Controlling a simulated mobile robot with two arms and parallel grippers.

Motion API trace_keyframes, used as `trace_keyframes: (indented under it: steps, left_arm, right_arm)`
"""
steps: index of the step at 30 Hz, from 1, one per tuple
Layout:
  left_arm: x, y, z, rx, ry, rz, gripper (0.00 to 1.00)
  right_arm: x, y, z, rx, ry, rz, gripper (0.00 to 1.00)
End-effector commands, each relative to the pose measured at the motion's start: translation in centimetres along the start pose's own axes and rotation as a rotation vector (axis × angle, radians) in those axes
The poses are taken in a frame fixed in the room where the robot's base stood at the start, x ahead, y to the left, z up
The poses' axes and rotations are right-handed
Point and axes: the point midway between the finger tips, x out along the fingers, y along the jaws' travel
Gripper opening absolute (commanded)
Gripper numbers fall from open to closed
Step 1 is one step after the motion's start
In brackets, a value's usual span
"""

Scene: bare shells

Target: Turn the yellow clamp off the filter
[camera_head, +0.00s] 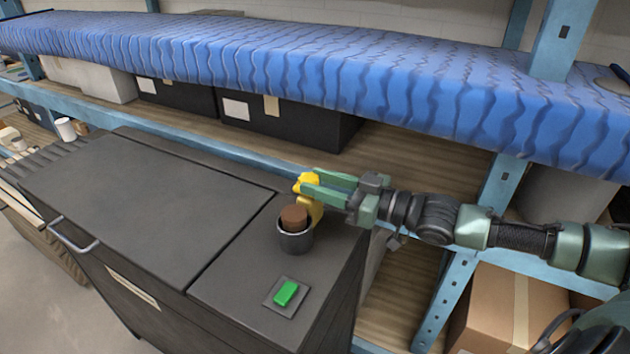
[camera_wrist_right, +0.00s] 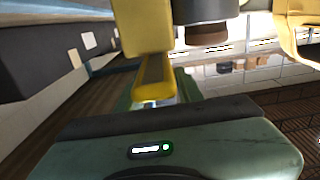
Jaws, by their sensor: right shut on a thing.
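The yellow clamp (camera_head: 315,209) sits against the right and back side of the filter, a brown plug (camera_head: 293,214) in a dark round cup (camera_head: 296,240) on the dark cabinet. My right gripper (camera_head: 309,186) reaches in from the right, its green fingers shut on the yellow clamp. In the right wrist view the yellow clamp (camera_wrist_right: 140,30) stands beyond my green gripper body, close to the grey cup (camera_wrist_right: 205,10) and the brown plug (camera_wrist_right: 207,36). I cannot tell whether the clamp touches the cup. My left gripper is not in view.
The cabinet top (camera_head: 150,200) is bare to the left. A green button (camera_head: 286,293) on a square plate lies in front of the cup. Behind stands a blue shelf (camera_head: 330,60) over dark boxes (camera_head: 290,125). A cardboard box (camera_head: 510,310) stands low at right.

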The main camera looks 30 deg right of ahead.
Motion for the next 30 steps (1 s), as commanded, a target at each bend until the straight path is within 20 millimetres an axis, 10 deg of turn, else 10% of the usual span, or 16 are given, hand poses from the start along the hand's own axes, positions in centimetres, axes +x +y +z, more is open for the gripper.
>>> trace_keyframes:
  steps: [12, 13, 15, 30]
  left_arm:
    - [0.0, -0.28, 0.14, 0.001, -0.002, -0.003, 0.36]
    - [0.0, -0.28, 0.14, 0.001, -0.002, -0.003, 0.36]
    - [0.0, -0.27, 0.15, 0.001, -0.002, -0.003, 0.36]
    - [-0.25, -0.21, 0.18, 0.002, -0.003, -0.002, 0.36]
  right_arm:
    - [-0.11, 0.08, 0.02, -0.004, -0.001, 0.0, 0.0]
    - [-0.11, 0.08, 0.02, -0.004, -0.001, 0.0, 0.42]
    - [-0.1, 0.07, 0.0, -0.004, -0.001, -0.001, 0.58]
    - [-0.88, 0.1, 0.08, -0.001, -0.003, 0.0, 0.58]
